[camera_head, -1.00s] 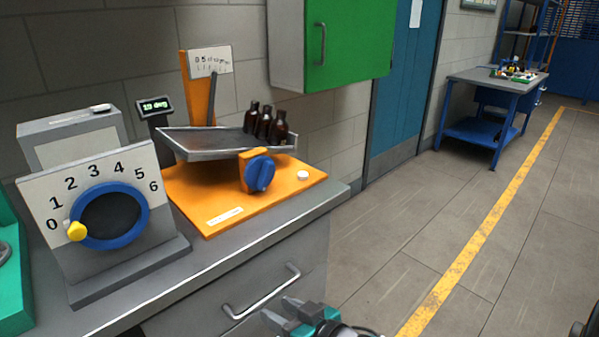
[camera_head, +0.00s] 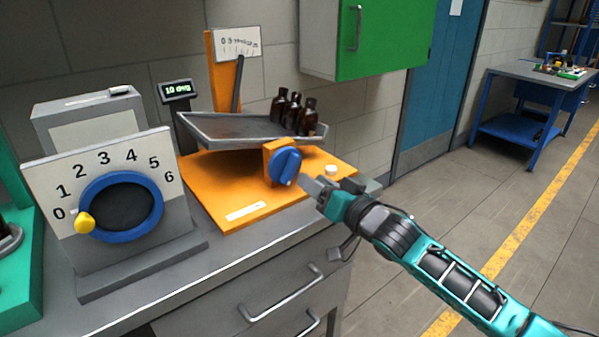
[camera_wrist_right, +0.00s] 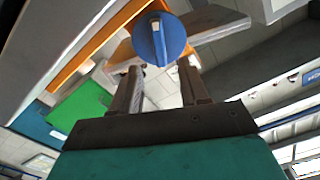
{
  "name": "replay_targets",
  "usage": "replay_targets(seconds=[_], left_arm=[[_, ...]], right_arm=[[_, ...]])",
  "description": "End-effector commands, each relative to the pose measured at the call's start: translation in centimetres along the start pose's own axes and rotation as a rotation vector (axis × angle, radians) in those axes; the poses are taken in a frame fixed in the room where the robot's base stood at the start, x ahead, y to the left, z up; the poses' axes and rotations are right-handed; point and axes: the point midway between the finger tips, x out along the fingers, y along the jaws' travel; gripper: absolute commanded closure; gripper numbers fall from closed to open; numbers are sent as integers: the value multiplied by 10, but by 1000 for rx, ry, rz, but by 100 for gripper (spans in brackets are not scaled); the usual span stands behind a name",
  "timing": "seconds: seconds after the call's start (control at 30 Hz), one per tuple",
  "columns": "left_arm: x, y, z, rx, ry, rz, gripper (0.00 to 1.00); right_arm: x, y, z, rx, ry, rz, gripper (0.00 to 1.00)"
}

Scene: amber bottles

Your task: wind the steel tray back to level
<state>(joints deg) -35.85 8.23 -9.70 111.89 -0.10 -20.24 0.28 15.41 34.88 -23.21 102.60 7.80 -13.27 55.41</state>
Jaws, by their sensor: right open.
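The steel tray (camera_head: 240,129) sits tilted on an orange stand (camera_head: 215,163), its right end lower in the head view. Several amber bottles (camera_head: 297,114) stand together at its right end. A small display (camera_head: 178,90) reads about 10 deg. My right gripper (camera_head: 312,184) is open, just to the right of and in front of the knob, apart from it. In the wrist view the knob lies beyond the fingertips. My left gripper is not seen.
A grey box with a 0–6 dial (camera_head: 122,207) and yellow pointer stands at the left of the bench. A white button (camera_head: 331,169) sits on the orange base. A green cabinet (camera_head: 385,38) hangs above right. The bench front has drawer handles (camera_head: 283,300).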

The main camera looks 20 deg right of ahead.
Motion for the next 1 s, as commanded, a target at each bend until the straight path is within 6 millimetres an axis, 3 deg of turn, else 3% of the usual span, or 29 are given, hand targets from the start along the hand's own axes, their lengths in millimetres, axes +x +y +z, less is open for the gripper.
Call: replay_targets(seconds=[0.2,0.4,0.8,1.0], left_arm=[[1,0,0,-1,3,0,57],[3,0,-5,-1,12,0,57],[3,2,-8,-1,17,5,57],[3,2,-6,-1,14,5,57]], right_arm=[[36,0,-1,-1,2,0,55],[56,0,0,-1,1,-1,55],[61,0,0,-1,0,0,55],[61,0,0,-1,0,0,74]])
